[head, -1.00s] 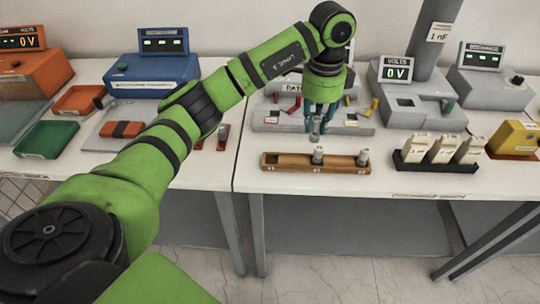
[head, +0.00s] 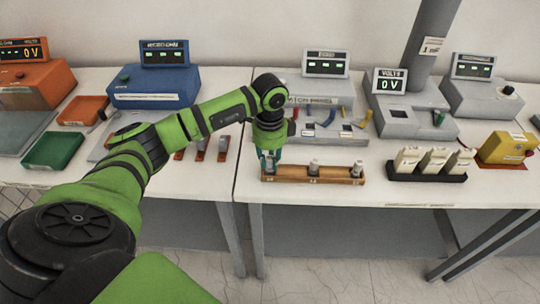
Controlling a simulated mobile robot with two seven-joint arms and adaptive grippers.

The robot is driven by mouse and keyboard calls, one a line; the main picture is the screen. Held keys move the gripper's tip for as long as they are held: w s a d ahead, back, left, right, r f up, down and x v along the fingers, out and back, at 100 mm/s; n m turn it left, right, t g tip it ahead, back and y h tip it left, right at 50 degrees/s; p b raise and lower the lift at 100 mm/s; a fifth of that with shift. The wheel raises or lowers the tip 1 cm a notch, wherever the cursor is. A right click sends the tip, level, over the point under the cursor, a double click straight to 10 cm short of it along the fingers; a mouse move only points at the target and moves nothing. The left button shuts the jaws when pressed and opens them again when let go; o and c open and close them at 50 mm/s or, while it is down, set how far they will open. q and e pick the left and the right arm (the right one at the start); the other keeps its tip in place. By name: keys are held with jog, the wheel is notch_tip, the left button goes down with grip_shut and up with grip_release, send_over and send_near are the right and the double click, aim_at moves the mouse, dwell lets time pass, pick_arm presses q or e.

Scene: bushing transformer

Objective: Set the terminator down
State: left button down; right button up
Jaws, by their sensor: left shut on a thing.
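A long wooden rack (head: 335,180) lies near the front edge of the right-hand bench. A grey terminator (head: 314,167) stands in its middle slot and another grey terminator (head: 357,169) stands at its right end. My left gripper (head: 270,163) points down at the rack's left end, its teal fingers shut on a terminator. That held terminator is mostly hidden by the fingers. I cannot tell whether it is seated in the left slot. My right gripper is not in view.
Behind the rack is a grey panel (head: 322,95) with coloured levers. A black holder (head: 425,177) with three pale capacitors stands to the right. A grey post (head: 430,45) rises behind a volts meter (head: 389,82). Small red-based parts (head: 222,150) lie to the left of my gripper.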

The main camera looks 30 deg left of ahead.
aim_at(270, 158)
pick_arm(q)
jog(key=shift+d+f, duration=0.1)
jog(key=shift+f, duration=0.05)
jog(key=c, duration=1.1)
grip_release()
jog(key=shift+r, duration=0.3)
jog(key=shift+w+r, duration=0.1)
jog(key=shift+r, duration=0.15)
jog(key=shift+r+b, duration=1.7)
jog(key=shift+r, duration=3.95)
